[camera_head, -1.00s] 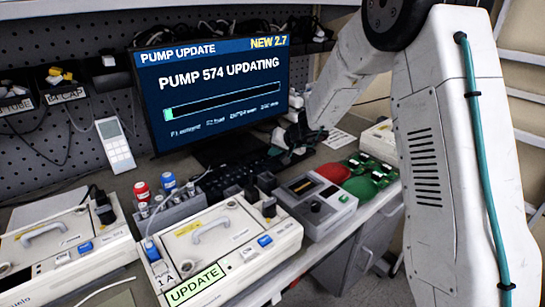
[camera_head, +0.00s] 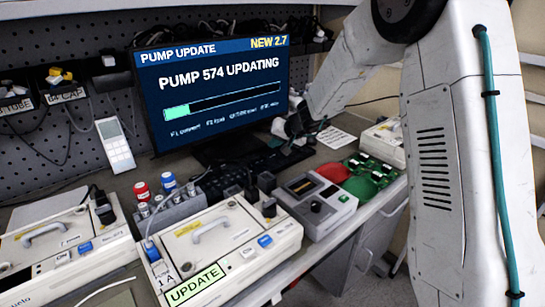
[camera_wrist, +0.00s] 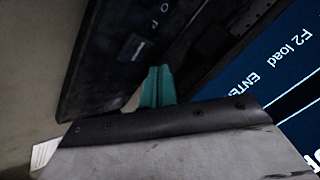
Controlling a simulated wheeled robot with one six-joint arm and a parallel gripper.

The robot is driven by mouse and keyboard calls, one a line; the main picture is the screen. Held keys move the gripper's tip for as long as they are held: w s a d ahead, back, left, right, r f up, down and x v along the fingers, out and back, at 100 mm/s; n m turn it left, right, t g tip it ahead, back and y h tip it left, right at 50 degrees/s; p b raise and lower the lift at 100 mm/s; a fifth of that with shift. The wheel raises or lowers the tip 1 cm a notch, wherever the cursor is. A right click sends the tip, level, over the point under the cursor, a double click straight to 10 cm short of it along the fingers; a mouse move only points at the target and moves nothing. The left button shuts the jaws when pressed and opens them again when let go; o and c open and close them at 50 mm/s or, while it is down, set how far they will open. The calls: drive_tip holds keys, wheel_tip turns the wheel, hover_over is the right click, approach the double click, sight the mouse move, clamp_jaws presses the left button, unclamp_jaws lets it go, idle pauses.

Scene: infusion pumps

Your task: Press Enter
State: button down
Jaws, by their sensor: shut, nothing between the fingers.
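The monitor (camera_head: 210,125) reads "PUMP 574 UPDATING" above a progress bar that is partly filled at its left end. A dark keyboard (camera_head: 232,178) lies on the bench below it, and its right end is close to my gripper (camera_head: 290,146). In the wrist view, my gripper's teal fingertips (camera_wrist: 158,86) are together and empty, beside the keyboard's edge (camera_wrist: 135,48). A few key letters show there, but I cannot make out the Enter key. I cannot tell whether the fingertips touch the keyboard.
A white pump marked "UPDATE" (camera_head: 225,245) stands at the front, with another pump (camera_head: 60,245) to its left. A grey box with a knob (camera_head: 316,207) and red and green pieces (camera_head: 335,173) lie to the right. Small bottles (camera_head: 168,182) stand behind the middle pump.

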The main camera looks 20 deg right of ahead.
sight(275, 157)
drive_tip(key=shift+r, duration=1.7)
